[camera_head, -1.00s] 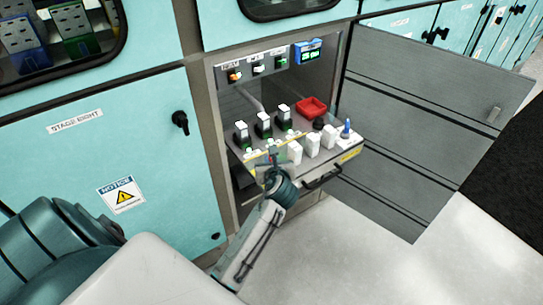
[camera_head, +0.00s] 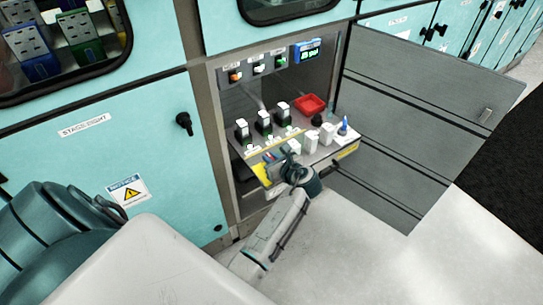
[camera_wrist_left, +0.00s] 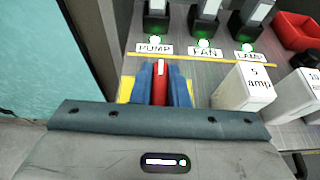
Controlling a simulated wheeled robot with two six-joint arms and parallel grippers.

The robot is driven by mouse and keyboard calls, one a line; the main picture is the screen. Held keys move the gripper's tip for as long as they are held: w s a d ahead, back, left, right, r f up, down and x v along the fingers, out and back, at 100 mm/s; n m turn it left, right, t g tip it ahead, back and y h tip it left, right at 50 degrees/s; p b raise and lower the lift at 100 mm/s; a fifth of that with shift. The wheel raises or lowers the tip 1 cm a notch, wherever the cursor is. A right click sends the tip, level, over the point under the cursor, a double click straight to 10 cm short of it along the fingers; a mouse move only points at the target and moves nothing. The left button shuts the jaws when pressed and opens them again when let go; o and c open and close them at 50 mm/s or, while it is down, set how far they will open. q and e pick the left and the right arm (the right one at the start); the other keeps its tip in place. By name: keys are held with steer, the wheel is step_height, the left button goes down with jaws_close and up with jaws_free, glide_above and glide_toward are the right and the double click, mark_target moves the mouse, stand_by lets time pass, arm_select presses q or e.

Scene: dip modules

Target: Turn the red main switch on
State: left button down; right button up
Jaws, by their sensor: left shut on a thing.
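The red main switch (camera_wrist_left: 160,88) stands on a yellow plate (camera_wrist_left: 126,88) at the near left of the open drawer. In the left wrist view its red handle has a pale tip and sits between the two blue fingers of my left gripper (camera_wrist_left: 162,92). That gripper is shut on the handle. In the head view my left gripper (camera_head: 274,158) is at the drawer's near left corner and hides most of the switch. The yellow plate (camera_head: 262,173) shows beside it. I cannot tell whether the switch is on or off. My right gripper is not in view.
Black modules with green lights stand behind labels PUMP (camera_wrist_left: 155,48), FAN (camera_wrist_left: 204,51) and LAMP (camera_wrist_left: 250,55). White amp blocks (camera_head: 310,142), a red tray (camera_head: 311,103) and a blue-tipped item (camera_head: 343,126) are to the right. The open cabinet door (camera_head: 420,120) is farther right.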

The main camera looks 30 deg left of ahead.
arm_select(q)
steer(key=shift+g, duration=0.3)
steer(key=c, duration=1.4)
jaws_free()
steer(key=shift+r, duration=0.1)
